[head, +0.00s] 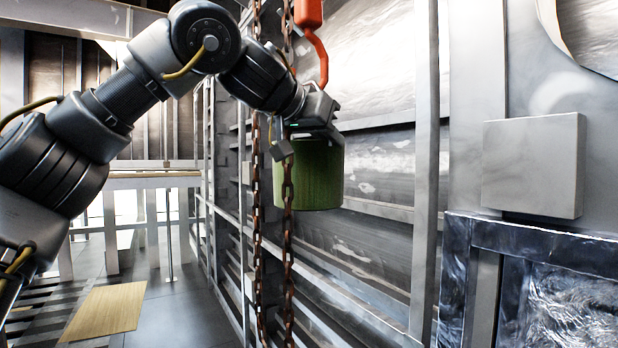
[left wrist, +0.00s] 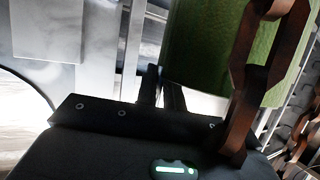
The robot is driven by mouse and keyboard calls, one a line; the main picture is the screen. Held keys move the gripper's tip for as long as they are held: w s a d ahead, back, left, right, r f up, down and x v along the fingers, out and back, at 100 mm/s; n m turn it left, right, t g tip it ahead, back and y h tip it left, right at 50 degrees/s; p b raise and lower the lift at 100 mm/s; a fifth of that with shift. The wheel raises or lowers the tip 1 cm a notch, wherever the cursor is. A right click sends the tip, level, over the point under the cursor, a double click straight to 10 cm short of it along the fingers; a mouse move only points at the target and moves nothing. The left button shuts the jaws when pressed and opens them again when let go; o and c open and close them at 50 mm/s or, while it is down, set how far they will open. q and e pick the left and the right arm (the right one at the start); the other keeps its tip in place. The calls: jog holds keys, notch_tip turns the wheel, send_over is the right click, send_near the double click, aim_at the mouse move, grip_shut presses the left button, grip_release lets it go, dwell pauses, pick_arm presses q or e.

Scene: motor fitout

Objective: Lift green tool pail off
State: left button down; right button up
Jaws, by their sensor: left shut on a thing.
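The green tool pail (head: 318,178) hangs upright in the middle of the head view, in front of the ribbed metal wall. My left gripper (head: 318,128) comes in from the left and is shut at the top of the pail; its body hides the rim. In the left wrist view the green side of the pail (left wrist: 205,45) fills the upper middle, beside my dark fingers (left wrist: 162,92). An orange-red hook (head: 320,62) hangs just above my gripper. Whether the pail still touches the hook is hidden. My right gripper is not in view.
Rusty chains (head: 257,190) hang close to the pail, one crossing in front of it; a chain link (left wrist: 243,80) is very near in the left wrist view. A metal frame (head: 455,280) stands at right. A wooden board (head: 104,312) lies on the floor at left.

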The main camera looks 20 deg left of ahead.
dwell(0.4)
pick_arm(q)
jog(key=shift+r, duration=0.75)
notch_tip(320, 180, up, 6)
jog(key=shift+d+f+p, duration=0.1)
jog(key=shift+p, duration=0.35)
jog(key=s+a+b, duration=0.3)
jog(key=s+b, duration=0.1)
jog(key=s, duration=0.4)
jog(key=s+a+b, duration=0.3)
jog(key=s, duration=0.6)
jog(key=shift+a+b, duration=0.35)
jog(key=shift+b, duration=0.05)
jog(key=shift+w+f, duration=0.1)
jog(key=shift+w, duration=0.1)
